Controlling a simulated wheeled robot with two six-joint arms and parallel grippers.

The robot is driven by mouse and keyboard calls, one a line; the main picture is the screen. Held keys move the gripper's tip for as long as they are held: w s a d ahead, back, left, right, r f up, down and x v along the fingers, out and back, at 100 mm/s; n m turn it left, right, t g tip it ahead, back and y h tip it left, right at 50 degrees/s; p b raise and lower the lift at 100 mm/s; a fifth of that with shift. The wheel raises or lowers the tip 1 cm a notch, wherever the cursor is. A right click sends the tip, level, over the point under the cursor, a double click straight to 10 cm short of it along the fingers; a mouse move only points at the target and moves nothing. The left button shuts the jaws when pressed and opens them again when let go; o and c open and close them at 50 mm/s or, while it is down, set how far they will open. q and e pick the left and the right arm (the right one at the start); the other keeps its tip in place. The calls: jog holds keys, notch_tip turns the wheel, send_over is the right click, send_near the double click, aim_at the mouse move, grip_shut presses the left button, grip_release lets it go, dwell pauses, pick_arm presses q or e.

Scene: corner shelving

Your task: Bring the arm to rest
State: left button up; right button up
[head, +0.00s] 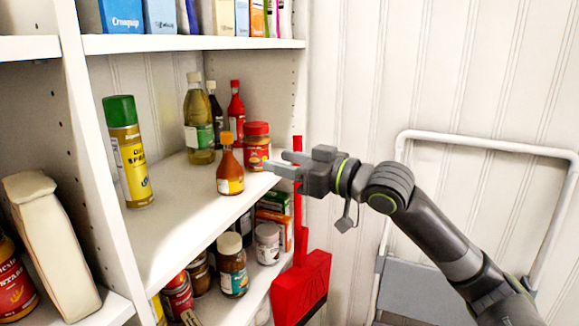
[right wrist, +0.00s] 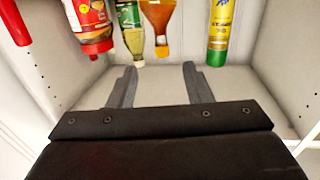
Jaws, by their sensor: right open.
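My right gripper (head: 281,164) is at the front edge of the middle shelf in the head view, beside a red-lidded jar and an orange sauce bottle. Its two fingers are apart, with nothing between them. In the right wrist view the open fingers (right wrist: 160,86) point toward the shelf. The orange sauce bottle (right wrist: 160,25) is beyond the gap between them. My right arm (head: 435,225) reaches in from the lower right of the head view. My left gripper is not in view.
The middle shelf (head: 180,225) holds a green-capped spray can (head: 128,150), an orange sauce bottle (head: 230,168), a red-lidded jar (head: 257,147) and several bottles. The white wall is bare at right.

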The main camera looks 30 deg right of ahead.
jog(key=shift+s+d, duration=0.1)
jog(key=shift+s, duration=0.25)
